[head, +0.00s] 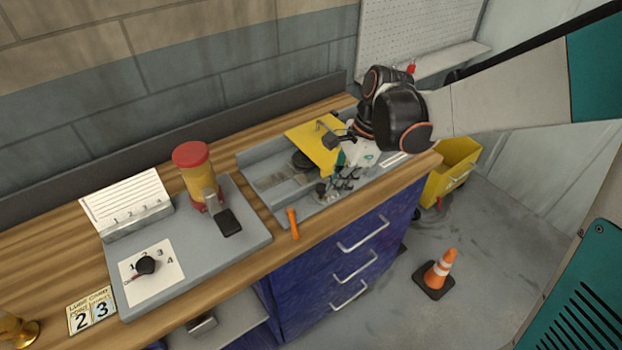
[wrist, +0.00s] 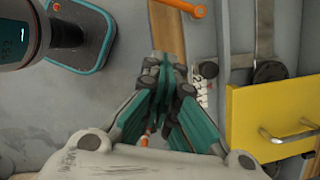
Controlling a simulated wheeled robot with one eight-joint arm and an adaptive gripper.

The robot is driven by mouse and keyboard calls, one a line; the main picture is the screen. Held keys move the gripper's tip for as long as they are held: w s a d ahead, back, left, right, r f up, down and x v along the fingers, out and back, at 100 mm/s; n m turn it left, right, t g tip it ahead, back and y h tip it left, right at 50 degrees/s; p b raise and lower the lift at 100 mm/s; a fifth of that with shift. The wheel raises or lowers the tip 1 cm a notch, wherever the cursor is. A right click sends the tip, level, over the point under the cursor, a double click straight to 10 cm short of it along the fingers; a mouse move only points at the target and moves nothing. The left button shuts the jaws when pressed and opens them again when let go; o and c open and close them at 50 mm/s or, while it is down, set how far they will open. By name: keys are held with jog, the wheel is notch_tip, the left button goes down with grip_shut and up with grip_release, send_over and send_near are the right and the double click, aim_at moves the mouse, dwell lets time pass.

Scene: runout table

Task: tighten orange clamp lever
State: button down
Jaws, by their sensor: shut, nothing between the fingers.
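The orange clamp lever (head: 293,223) is at the front edge of the grey fixture tray (head: 256,206), its bar running down toward the bench edge. In the wrist view the orange lever (wrist: 184,8) shows at the top, partly cut off by the frame. My gripper (head: 328,188) is over the right part of the fixture, to the right of the lever and apart from it. In the wrist view my gripper (wrist: 165,65) has its teal and grey fingers together, with nothing held. The lever's pivot is hard to make out.
A yellow plate (head: 312,147) with a handle stands on the fixture behind my gripper. A grey panel with a dial (head: 147,264) and a red-topped yellow dispenser (head: 192,165) are to the left. Blue drawers (head: 315,262) are below; a traffic cone (head: 439,270) and yellow bin (head: 452,171) stand right.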

aim_at(293, 225)
jog(key=b+x, duration=0.3)
jog(key=x, duration=0.6)
jog(key=shift+f, duration=0.25)
jog(key=a, duration=0.2)
jog(key=a+f+b, duration=0.1)
jog(key=shift+s, duration=0.4)
jog(key=shift+s+a+f, duration=0.1)
jog(key=shift+a, duration=0.5)
jog(key=shift+a, duration=0.1)
